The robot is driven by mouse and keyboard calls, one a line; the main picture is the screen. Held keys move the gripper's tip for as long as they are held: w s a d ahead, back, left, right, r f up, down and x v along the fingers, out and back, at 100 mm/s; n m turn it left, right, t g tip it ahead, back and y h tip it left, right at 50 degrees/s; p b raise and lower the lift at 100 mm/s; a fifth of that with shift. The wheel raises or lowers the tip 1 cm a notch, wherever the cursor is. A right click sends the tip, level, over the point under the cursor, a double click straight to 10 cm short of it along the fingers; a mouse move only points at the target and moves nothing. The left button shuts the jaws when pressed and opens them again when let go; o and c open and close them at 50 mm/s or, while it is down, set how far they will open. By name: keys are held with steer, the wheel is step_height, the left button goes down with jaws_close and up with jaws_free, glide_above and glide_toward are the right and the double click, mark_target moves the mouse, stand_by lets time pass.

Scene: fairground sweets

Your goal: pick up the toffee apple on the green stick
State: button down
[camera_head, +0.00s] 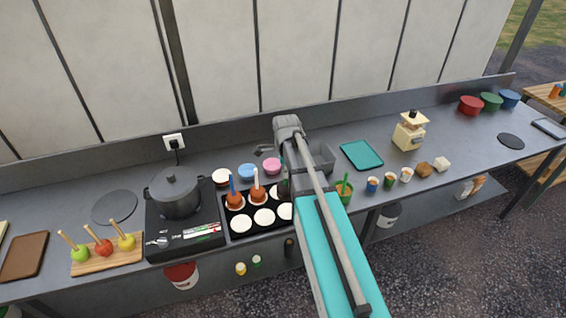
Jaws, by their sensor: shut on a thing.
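No toffee apple on a green stick shows clearly. Two brown toffee apples stand stick-up on the black tray (226,227) with pale round spots: one on a blue stick (235,198), one on a pale wooden stick (257,193). My gripper (284,187) is a small dark shape over the tray's right back part, right of the pale-stick apple. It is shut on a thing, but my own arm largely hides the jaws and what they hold. A green cup (344,193) with a green upright piece stands right of my arm.
Left are a hob (184,236) with a black pot (175,194) and a board (106,259) with three apples on sticks. Lidded tubs (247,172) stand behind the tray. The counter's right part has free room.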

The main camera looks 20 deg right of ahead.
mark_target(287, 190)
steer(key=shift+s+a+r, duration=0.1)
steer(key=shift+s+r, duration=0.15)
steer(key=shift+s, duration=0.3)
steer(key=shift+s+r, duration=0.25)
steer(key=shift+s, duration=0.25)
steer(key=shift+f, duration=0.1)
step_height(287, 190, down, 9)
steer(key=b, duration=0.8)
steer(key=shift+s, duration=0.1)
